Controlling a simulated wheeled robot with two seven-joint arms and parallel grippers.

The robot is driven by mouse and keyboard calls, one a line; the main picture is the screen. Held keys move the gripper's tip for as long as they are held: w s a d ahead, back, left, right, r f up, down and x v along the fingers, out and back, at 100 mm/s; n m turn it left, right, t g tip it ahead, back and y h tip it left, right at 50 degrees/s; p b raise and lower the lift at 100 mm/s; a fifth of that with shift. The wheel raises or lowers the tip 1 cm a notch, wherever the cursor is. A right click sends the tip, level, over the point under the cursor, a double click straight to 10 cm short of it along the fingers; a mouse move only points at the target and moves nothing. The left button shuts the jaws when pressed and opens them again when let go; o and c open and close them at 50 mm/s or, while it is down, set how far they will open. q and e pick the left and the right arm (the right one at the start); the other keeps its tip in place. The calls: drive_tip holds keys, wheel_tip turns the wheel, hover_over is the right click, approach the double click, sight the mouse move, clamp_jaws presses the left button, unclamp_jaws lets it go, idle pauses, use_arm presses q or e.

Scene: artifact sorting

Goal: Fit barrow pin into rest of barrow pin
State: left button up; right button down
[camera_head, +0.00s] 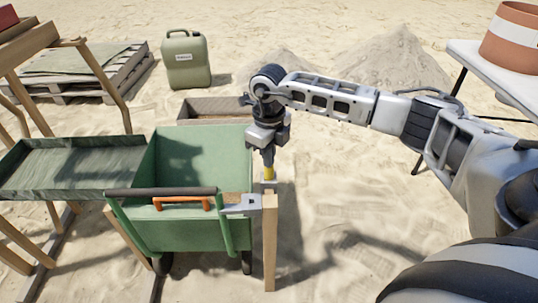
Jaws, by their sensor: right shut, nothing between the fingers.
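The green barrow (200,165) stands in the middle left, with a dark bar across its front and an orange handle (182,203). A metal bracket (240,204) at its right front corner meets an upright wooden post (270,245). My right gripper (268,166) points straight down over the top of this post, shut. A small yellow piece (268,174) shows right at the fingertips, just above a pale fitting on the post. I cannot tell whether it is the barrow pin's head, or whether it touches the fingers. My left gripper is not in view.
A dark tray (70,168) on a wooden frame adjoins the barrow's left side. A wooden box (215,110) lies behind the barrow. A green canister (186,60) and a pallet (80,72) stand farther back. A white table (495,75) is at right. Sand right of the post is open.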

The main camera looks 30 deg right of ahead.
drive_tip(key=shift+r+p, duration=1.2)
drive_tip(key=shift+r, duration=0.05)
wheel_tip(320, 180, up, 2)
drive_tip(key=shift+r+p, duration=0.15)
drive_tip(key=shift+p, duration=0.15)
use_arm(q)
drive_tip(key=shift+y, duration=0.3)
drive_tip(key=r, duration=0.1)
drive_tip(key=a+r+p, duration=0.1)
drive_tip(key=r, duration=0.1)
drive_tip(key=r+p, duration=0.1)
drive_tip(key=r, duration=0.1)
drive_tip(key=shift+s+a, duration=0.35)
use_arm(e)
wheel_tip(320, 180, up, 13)
drive_tip(key=shift+r, duration=0.15)
